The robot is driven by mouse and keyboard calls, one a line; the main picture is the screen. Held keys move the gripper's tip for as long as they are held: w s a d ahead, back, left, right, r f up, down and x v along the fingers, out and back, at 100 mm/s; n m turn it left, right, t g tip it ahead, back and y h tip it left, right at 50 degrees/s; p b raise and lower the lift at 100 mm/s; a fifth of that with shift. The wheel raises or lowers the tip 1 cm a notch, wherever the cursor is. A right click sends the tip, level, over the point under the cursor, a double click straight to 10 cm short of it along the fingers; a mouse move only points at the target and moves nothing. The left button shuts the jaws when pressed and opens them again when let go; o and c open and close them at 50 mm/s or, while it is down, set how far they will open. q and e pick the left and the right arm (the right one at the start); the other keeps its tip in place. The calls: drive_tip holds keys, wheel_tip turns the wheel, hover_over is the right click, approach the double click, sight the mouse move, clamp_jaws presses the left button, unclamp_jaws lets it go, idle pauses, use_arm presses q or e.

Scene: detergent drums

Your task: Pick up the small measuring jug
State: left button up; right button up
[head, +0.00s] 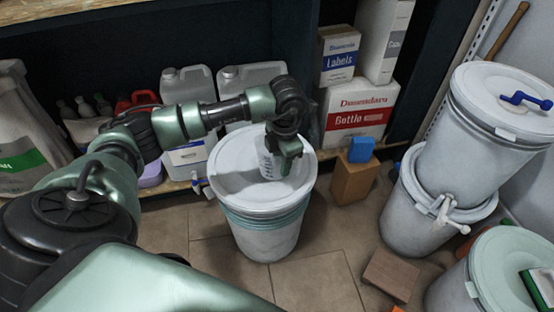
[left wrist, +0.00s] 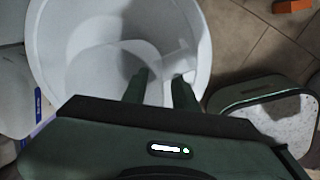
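The small measuring jug (head: 266,164) is whitish and translucent with dark markings. In the head view it stands on the lid of the middle white drum (head: 235,180), partly hidden by my left gripper (head: 283,160). In the left wrist view the jug (left wrist: 108,72) is a pale round shape ahead of my left gripper (left wrist: 160,82). A pale part, seemingly its handle, reaches toward the gap between the fingers. The fingers are apart, pointing down close beside the jug; contact cannot be told. My right gripper is not in view.
Stacked white drums (head: 465,130) stand at the right, with a green-lidded drum (head: 500,270) in front. A cardboard box (head: 354,180) bears a blue block (head: 361,149). Jugs and cartons (head: 358,113) fill the shelf behind. Tiled floor (head: 318,280) is open in front.

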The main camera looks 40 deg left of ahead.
use_arm(q)
drive_tip(key=shift+c, duration=0.2)
clamp_jaws()
idle(1.1)
